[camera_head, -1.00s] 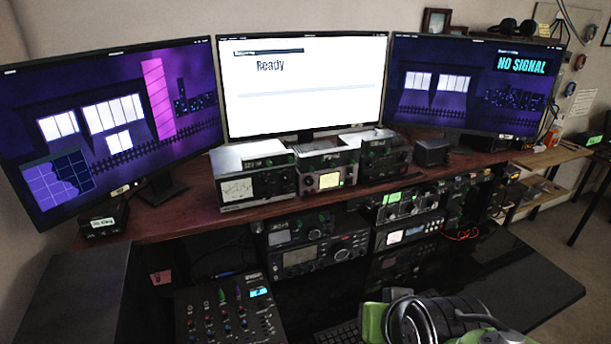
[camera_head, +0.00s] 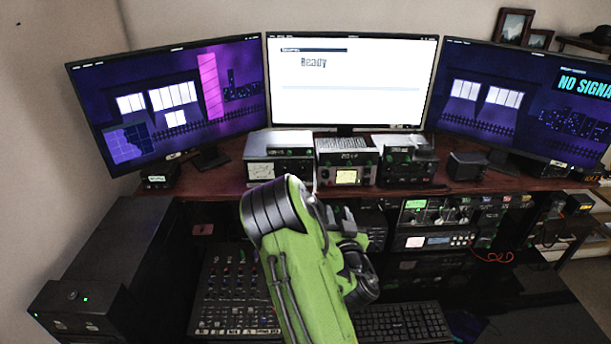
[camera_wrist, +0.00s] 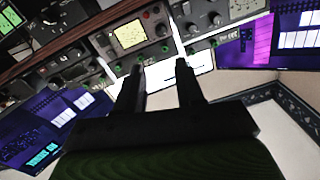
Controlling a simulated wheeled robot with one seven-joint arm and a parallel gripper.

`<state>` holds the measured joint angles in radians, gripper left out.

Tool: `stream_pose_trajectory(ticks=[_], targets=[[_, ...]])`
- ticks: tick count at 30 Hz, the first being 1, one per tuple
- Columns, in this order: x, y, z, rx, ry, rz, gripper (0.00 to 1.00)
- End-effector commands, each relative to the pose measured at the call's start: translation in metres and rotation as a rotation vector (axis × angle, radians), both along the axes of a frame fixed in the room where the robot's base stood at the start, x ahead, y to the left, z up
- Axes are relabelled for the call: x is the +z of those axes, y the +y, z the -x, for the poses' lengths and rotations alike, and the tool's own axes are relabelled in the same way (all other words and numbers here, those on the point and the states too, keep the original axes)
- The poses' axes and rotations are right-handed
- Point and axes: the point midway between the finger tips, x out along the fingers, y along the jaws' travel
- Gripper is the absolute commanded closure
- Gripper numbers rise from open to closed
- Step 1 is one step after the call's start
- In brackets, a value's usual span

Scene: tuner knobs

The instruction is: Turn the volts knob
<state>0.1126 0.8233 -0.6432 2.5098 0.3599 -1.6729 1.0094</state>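Several tuner boxes with knobs stand on the wooden shelf. The middle box (camera_head: 346,162) has a lit yellow meter; it also shows, tilted, in the wrist view (camera_wrist: 130,36) with small knobs beside the meter. The left tuner box (camera_head: 280,168) is partly behind my green arm in the head view. The right tuner box (camera_head: 408,166) is dark. The knob labels are too small to read, so I cannot tell which is the volts knob. My gripper (camera_wrist: 160,68) is open and empty, its two fingers apart, pointing towards the tuner boxes.
Three monitors stand behind the boxes; the middle monitor (camera_head: 350,82) reads "Ready". Below the shelf are a mixer (camera_head: 232,290), a keyboard (camera_head: 405,322) and radio units (camera_head: 440,212). A black speaker (camera_head: 467,166) stands right of the boxes.

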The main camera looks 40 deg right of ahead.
Motion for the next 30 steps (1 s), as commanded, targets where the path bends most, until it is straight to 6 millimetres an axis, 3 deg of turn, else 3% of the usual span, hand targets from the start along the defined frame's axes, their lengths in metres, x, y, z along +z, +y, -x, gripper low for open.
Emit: stream_pose_trajectory(ticks=[5, 19, 24, 30], targets=[[0.002, -0.011, -0.021, 0.005, -0.002, 0.003, 0.63], [0.004, -0.067, -0.116, 0.007, 0.0, 0.004, 0.63], [0.002, -0.078, -0.132, 0.004, -0.003, 0.001, 0.63], [0.0, -0.08, -0.135, 0.003, -0.003, 0.0, 0.63]])
